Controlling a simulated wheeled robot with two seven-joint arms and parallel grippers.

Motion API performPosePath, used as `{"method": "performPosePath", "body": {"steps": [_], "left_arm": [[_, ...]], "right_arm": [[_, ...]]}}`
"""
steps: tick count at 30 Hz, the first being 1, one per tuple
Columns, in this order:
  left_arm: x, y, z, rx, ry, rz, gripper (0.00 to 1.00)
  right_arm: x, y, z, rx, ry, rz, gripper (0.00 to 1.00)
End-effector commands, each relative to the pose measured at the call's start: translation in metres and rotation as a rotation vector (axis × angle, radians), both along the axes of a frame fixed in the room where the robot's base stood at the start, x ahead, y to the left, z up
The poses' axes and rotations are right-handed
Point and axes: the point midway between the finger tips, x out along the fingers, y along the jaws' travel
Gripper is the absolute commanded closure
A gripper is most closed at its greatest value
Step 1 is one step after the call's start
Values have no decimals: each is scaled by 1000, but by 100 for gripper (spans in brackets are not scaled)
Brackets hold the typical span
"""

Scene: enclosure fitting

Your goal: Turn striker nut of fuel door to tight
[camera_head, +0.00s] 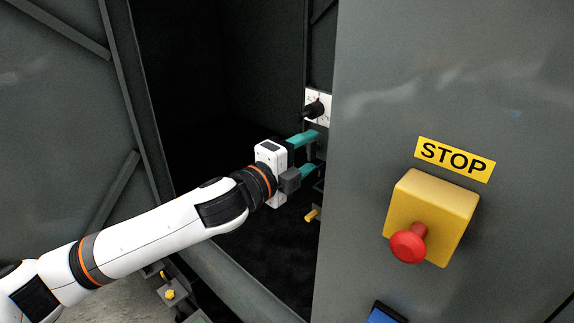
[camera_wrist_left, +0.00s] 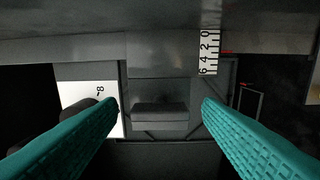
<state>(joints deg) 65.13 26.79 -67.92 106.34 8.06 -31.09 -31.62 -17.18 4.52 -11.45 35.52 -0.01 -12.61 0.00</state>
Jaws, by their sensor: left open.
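My left gripper (camera_head: 310,154) reaches into the dark opening of the grey enclosure, by the inner edge of the right-hand panel. Its teal fingers are apart, one above the other in the head view. In the left wrist view the open fingers (camera_wrist_left: 160,108) stand on either side of a small dark grey block (camera_wrist_left: 160,114), which lies beyond the tips with nothing gripped. I cannot tell whether this block is part of the striker; no nut is clearly visible, and the fuel door cannot be told apart surely. My right gripper is not in view.
A black knob (camera_head: 315,108) on a white plate sits just above the gripper. A yellow-ended part (camera_head: 312,214) is below it. A number scale (camera_wrist_left: 208,52) hangs near the right finger. The front panel carries a red stop button (camera_head: 408,246) on a yellow box (camera_head: 436,212).

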Motion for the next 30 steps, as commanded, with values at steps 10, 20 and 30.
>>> {"method": "performPosePath", "body": {"steps": [10, 20, 30], "left_arm": [[-48, 51, -5, 2, -4, 3, 40], [-77, 79, -1, 2, -2, 2, 40], [-79, 80, -1, 1, -1, 2, 40]], "right_arm": [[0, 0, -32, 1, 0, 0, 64], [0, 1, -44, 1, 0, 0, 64], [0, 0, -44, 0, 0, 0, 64]]}}
